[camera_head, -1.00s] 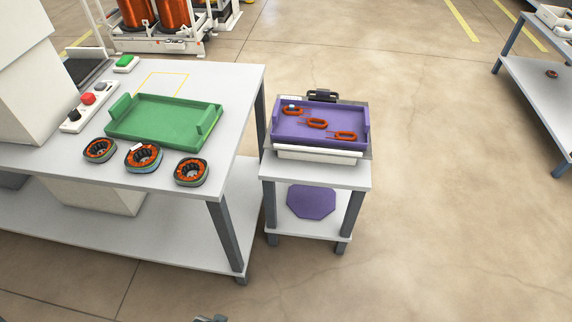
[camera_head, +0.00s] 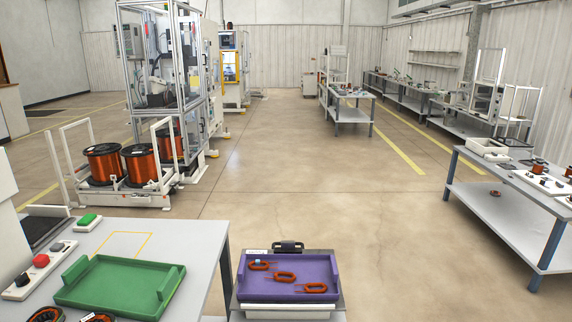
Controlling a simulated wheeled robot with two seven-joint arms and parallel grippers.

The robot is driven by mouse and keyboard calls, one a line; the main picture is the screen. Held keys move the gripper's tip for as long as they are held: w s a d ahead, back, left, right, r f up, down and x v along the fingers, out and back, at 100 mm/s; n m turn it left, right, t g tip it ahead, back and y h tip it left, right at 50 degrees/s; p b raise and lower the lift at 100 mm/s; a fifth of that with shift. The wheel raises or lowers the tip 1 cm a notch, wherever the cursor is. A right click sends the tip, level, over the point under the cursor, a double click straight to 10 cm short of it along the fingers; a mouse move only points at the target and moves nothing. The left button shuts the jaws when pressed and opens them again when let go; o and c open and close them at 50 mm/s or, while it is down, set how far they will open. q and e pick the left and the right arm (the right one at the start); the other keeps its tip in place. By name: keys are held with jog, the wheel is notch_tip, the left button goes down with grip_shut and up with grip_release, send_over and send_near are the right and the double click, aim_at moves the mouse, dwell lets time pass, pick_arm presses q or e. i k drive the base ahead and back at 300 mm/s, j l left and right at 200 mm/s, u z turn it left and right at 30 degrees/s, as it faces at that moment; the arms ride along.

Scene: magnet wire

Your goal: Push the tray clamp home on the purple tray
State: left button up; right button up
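The purple tray (camera_head: 283,295) sits on a small cart at the bottom centre of the head view. Several orange wound coils, among them one coil (camera_head: 283,277), lie in it. A dark clamp with a handle (camera_head: 288,247) stands at the middle of the tray's far edge. It is too small to tell whether the clamp is pressed home. Neither of my grippers shows in the view.
A table on the left holds a green tray (camera_head: 88,297), a red button (camera_head: 41,261) and stator rings at the bottom edge. A rack of copper wire spools (camera_head: 104,163) stands behind it. A workbench (camera_head: 507,211) is at the right. Open floor lies beyond the cart.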

aim_at(288, 247)
jog(key=i+l+z, duration=0.25)
jog(key=i, duration=0.3)
jog(key=i+z, duration=0.25)
jog(key=i, duration=0.3)
